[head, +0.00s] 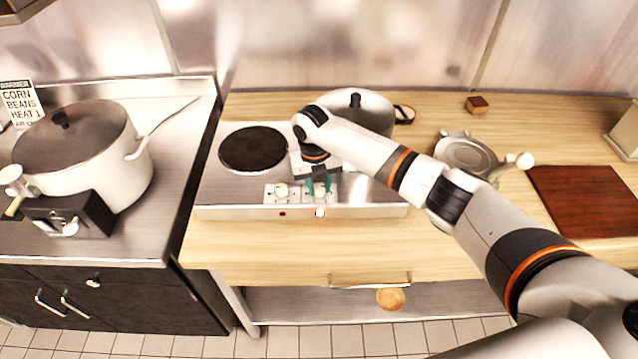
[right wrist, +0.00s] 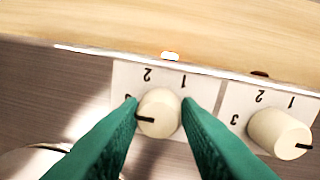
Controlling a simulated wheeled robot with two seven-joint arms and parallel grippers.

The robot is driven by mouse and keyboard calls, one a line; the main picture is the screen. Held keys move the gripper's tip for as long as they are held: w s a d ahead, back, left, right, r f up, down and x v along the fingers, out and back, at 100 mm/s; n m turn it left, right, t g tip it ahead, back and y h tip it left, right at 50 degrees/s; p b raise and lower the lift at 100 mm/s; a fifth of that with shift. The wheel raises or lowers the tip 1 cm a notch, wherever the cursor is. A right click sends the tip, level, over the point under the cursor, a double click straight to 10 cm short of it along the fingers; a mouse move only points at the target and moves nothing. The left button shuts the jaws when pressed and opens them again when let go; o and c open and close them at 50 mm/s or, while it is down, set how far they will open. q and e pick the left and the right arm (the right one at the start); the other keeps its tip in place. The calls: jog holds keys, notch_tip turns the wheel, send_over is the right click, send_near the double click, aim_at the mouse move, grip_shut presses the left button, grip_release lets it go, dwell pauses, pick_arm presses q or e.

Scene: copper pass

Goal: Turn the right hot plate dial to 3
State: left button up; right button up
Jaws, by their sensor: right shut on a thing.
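The hot plate (head: 235,190) is a steel unit on the wooden counter, with two cream dials on its front. My right gripper (head: 320,188) reaches down to the right dial; its green fingers (right wrist: 160,110) are shut on that dial (right wrist: 158,108), one on each side. The dial's black mark points left in the right wrist view, close to the 3, which is partly covered by a finger. The left dial (head: 281,190) stands free; in the right wrist view (right wrist: 280,133) its mark points right, away from its numbers. My left gripper is not in view.
A lidded pot (head: 365,102) stands behind my right arm on the hot plate's right side. The left burner (head: 253,149) is bare. A small light (right wrist: 170,56) glows by the held dial. A large pot (head: 140,175) is at left, a brown board (head: 585,200) at right.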

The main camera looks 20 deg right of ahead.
aim_at(315, 187)
jog(key=o, duration=1)
jog(key=shift+r, duration=0.55)
jog(key=r+b, duration=0.1)
jog(key=r, duration=0.2)
jog(key=r+b, duration=0.1)
jog(key=r, duration=0.3)
jog(key=a+r+b, duration=0.1)
jog(key=r+b, duration=0.1)
jog(key=r, duration=0.2)
